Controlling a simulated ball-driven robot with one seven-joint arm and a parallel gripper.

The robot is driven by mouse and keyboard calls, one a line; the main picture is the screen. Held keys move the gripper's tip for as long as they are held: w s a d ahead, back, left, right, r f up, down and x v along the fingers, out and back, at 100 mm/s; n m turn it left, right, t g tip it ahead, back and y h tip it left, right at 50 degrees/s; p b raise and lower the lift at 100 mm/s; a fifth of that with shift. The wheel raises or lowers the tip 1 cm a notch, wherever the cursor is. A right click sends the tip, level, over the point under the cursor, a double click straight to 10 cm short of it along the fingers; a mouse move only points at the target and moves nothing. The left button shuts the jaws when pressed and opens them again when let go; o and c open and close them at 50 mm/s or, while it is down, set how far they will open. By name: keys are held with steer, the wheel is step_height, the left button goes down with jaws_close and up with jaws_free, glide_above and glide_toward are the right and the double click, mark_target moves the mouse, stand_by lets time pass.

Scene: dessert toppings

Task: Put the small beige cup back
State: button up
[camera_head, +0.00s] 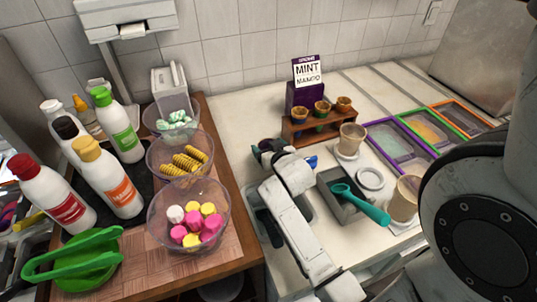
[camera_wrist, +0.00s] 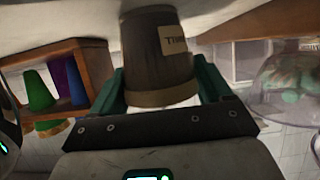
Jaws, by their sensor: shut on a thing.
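My gripper (camera_wrist: 160,92) is shut on the small beige cup (camera_wrist: 150,65), its teal fingers on either side. In the wrist view the cup looks brown in shade, with a tan label partly readable as "TIN" and a paler rim. In the head view my gripper (camera_head: 275,150) is over the counter, just left of the wooden stand, and the held cup cannot be made out clearly there. The wooden stand (camera_head: 318,132) bears small cups on top; it also shows at the left of the wrist view (camera_wrist: 95,62), with green, purple and blue shapes.
Two other beige cups (camera_head: 350,140) (camera_head: 404,200) stand right of my arm, near a grey tray with a teal scoop (camera_head: 362,203). Bordered trays (camera_head: 400,140) lie at the right. Clear topping bowls (camera_head: 188,215) and squeeze bottles (camera_head: 108,180) stand on the left table.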

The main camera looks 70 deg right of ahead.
steer(key=shift+r, duration=0.1)
steer(key=c, duration=0.6)
